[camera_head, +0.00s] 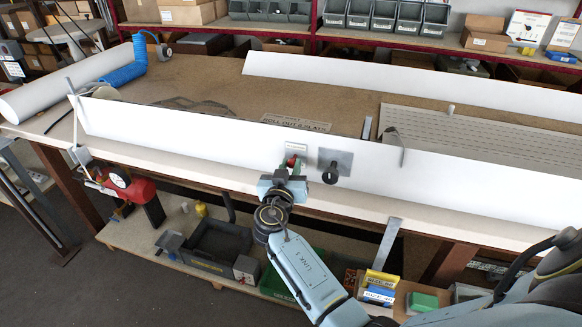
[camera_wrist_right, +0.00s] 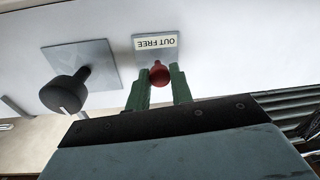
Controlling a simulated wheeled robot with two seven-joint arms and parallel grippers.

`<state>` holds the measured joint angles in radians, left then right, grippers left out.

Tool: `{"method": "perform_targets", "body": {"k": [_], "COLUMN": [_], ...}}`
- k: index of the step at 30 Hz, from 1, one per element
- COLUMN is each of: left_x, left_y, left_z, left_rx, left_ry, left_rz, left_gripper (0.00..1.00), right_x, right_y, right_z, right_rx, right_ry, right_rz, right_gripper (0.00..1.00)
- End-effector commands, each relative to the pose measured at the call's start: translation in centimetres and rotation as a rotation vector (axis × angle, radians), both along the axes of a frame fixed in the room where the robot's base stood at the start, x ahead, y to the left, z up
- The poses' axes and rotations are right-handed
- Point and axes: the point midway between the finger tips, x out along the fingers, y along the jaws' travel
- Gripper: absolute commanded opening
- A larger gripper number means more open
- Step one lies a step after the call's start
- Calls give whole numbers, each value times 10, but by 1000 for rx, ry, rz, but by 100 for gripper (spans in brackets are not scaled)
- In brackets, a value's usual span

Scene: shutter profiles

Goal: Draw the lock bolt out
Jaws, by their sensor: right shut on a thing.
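The lock bolt shows as a small red knob (camera_head: 291,161) on a light plate (camera_head: 296,149) on the front face of the long white profile (camera_head: 230,141). In the right wrist view the red knob (camera_wrist_right: 158,76) sits between the green fingers of my right gripper (camera_wrist_right: 160,88), which is shut on it. The plate beside it carries an upside-down label, "OUT FREE" (camera_wrist_right: 156,43). In the head view my right gripper (camera_head: 291,170) reaches up to the plate from below. The fingers hide part of the knob and the bolt behind it. My left gripper is not in view.
Just right of the bolt, a black knob (camera_head: 330,174) stands out from a square grey plate (camera_head: 341,157). A red clamp-like tool (camera_head: 125,187) hangs at the bench's left front edge. Bins and boxes fill the shelf below.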

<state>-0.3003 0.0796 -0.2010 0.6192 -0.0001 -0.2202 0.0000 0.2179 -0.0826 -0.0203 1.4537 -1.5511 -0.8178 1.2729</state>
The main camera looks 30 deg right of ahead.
Motion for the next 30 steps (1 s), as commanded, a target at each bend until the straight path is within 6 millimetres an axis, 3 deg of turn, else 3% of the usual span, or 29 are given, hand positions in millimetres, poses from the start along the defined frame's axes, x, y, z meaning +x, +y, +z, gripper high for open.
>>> {"method": "perform_targets", "body": {"k": [4,14,15,20,30], "left_x": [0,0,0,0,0], "left_y": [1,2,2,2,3], "left_z": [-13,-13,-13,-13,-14], "left_rx": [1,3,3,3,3], "left_ry": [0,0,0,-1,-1], "left_rz": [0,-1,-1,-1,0], "left_gripper": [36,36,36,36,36], "right_x": [-10,-14,-14,-14,-16], "right_y": [12,16,16,16,18], "right_z": [-3,-2,-2,-1,-1], "right_rx": [1,2,2,2,2], "right_ry": [-2,3,3,2,0], "right_rz": [0,2,2,2,2], "right_gripper": [0,0,24,44,44]}}
